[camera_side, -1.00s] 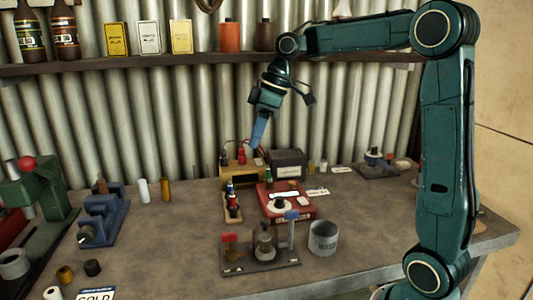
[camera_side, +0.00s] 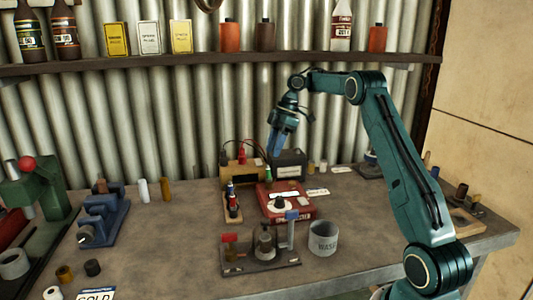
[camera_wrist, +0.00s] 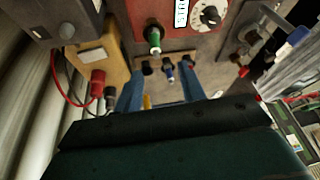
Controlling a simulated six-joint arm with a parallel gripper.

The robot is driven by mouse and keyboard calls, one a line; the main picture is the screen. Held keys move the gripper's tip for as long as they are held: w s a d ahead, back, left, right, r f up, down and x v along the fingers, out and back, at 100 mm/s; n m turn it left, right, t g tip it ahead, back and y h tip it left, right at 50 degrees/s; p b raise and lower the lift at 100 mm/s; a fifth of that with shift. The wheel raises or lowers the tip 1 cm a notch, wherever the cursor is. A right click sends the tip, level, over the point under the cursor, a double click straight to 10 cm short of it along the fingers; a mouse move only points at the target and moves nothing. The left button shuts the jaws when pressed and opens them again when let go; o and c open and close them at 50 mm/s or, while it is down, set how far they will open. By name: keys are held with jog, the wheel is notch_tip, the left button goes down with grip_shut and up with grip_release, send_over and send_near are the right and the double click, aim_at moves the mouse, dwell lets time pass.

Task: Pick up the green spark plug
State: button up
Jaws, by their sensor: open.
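A green-topped plug, which looks like the green spark plug (camera_side: 268,173), stands near the back of the red box (camera_side: 284,210). In the wrist view the green spark plug (camera_wrist: 153,36) shows beyond the fingertips, beside the red box. My gripper (camera_side: 272,153) is above and behind it, pointing down, near the front of the dark box. In the wrist view my gripper (camera_wrist: 160,78) has its two blue fingers apart, with nothing held.
A wooden tray (camera_side: 226,215) with several plugs stands left of the red box. Behind are a tan box (camera_side: 242,174) with wires and a dark box (camera_side: 290,164). In front are a fixture (camera_side: 262,264) and a wash cup (camera_side: 323,238).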

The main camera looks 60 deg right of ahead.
aim_at(268, 167)
jog(key=shift+w+d+f, duration=0.1)
jog(key=shift+d, duration=0.2)
jog(key=shift+x, duration=1.1)
jog(key=shift+a+f, duration=0.1)
jog(key=shift+f, duration=0.05)
jog(key=shift+x, duration=2.5)
